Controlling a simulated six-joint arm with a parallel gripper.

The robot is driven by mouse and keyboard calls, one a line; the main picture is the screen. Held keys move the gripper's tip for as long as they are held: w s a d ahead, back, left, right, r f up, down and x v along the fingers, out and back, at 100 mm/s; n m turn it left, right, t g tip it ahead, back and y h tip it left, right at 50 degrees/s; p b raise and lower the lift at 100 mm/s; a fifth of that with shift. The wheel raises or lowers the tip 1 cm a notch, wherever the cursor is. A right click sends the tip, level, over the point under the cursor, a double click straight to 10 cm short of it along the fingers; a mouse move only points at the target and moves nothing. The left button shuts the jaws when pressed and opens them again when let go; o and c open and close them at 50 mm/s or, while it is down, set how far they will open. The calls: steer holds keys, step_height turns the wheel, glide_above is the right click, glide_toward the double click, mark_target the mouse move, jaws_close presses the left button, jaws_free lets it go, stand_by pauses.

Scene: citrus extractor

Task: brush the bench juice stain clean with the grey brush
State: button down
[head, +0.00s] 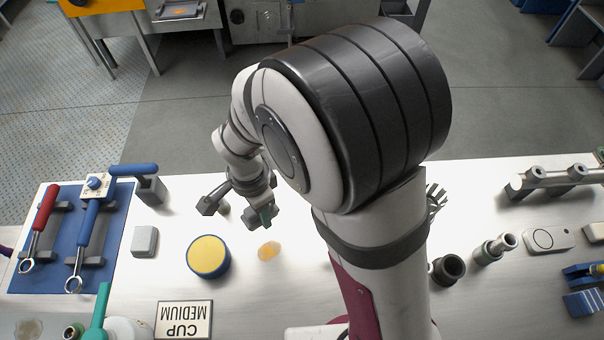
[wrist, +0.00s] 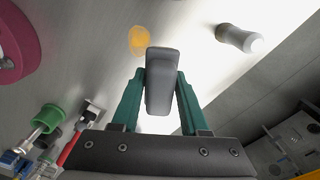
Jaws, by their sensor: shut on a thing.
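The juice stain (head: 268,251) is a small orange patch on the pale bench, just in front of my gripper (head: 264,215) in the head view. In the wrist view the stain (wrist: 139,39) lies just beyond the upper left end of the grey brush (wrist: 161,80). My gripper (wrist: 160,88) has its teal fingers shut on the brush, one on each side. The brush appears apart from the stain. Its underside and its height above the bench cannot be told. In the head view my own arm and gripper partly hide the brush.
A yellow-topped blue round tub (head: 208,256) stands left of the stain. A "CUP MEDIUM" sign (head: 184,319) lies in front of it. A grey-white block (head: 144,241) and a blue mat with tools (head: 55,275) are further left. A dark cup (head: 447,269) stands at right.

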steer(key=s+a+n, duration=0.2)
steer(key=s+a, duration=0.2)
steer(key=s, duration=0.1)
glide_above(250, 253)
steer(key=shift+d+f, duration=0.1)
steer(key=shift+f, duration=3.4)
steer(key=shift+d+f, duration=0.2)
steer(key=shift+f, duration=0.65)
steer(key=shift+d, duration=3.45)
steer(key=shift+a+f, duration=0.1)
steer(key=shift+a, duration=3.65)
step_height(250, 253, up, 8)
steer(key=shift+r, duration=0.2)
steer(key=shift+w, duration=0.1)
